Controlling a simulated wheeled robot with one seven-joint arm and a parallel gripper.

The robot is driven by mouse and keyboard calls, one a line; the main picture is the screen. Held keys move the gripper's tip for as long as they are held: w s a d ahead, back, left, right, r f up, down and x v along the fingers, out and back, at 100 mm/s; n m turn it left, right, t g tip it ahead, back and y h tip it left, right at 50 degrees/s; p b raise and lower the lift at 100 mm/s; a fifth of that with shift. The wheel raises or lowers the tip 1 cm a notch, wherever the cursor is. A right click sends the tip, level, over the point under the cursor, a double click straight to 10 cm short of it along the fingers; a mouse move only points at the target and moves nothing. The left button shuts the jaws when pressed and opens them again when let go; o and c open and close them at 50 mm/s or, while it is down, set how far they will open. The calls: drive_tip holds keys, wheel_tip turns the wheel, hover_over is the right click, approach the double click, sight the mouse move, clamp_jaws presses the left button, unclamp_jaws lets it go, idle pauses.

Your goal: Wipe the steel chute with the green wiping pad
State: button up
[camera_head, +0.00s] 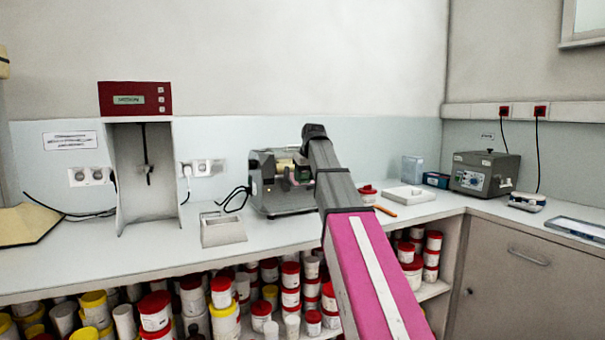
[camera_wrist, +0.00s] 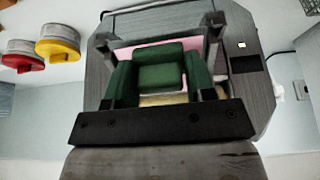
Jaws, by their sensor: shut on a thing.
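The green wiping pad (camera_wrist: 160,76) is between the two fingers of my gripper (camera_wrist: 159,45) in the wrist view; the gripper is shut on it. Behind the pad is the grey metal mill (camera_wrist: 250,95), with a pink strip (camera_wrist: 124,54) beside the pad and a pale yellowish patch below it. The mill also stands on the counter in the head view (camera_head: 268,200), where my arm reaches over its right side. I cannot pick out the steel chute surely; the pad and arm hide part of the mill. Contact between pad and mill cannot be told.
A red-topped stand (camera_head: 135,98) is further left. A white flat device (camera_head: 408,196) and a grey control box (camera_head: 484,173) stand right. Several lidded tubs fill the shelf below.

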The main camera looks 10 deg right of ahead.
drive_tip(key=shift+w+a+r, duration=0.15)
drive_tip(key=shift+w+r, duration=0.15)
drive_tip(key=shift+w, duration=0.3)
drive_tip(key=shift+w+a+r, duration=0.2)
drive_tip(key=shift+w+r, duration=0.15)
drive_tip(key=shift+w, duration=0.3)
drive_tip(key=shift+w+a+r, duration=0.15)
drive_tip(key=shift+w+r, duration=0.15)
drive_tip(key=shift+w, duration=0.3)
drive_tip(key=shift+s+d+f, duration=0.2)
drive_tip(key=shift+s+f, duration=0.15)
drive_tip(key=shift+s, duration=0.3)
drive_tip(key=shift+s+d+f, duration=0.15)
drive_tip(key=shift+s+f, duration=0.25)
drive_tip(key=shift+s, duration=0.25)
drive_tip(key=shift+s+d+f, duration=0.2)
drive_tip(key=shift+s+f, duration=0.15)
drive_tip(key=shift+s, duration=0.3)
wheel_tip(320, 180, up, 8)
drive_tip(key=s, duration=0.1)
drive_tip(key=shift+d, duration=0.15)
drive_tip(key=shift+s+f, duration=0.1)
drive_tip(key=shift+f, duration=0.05)
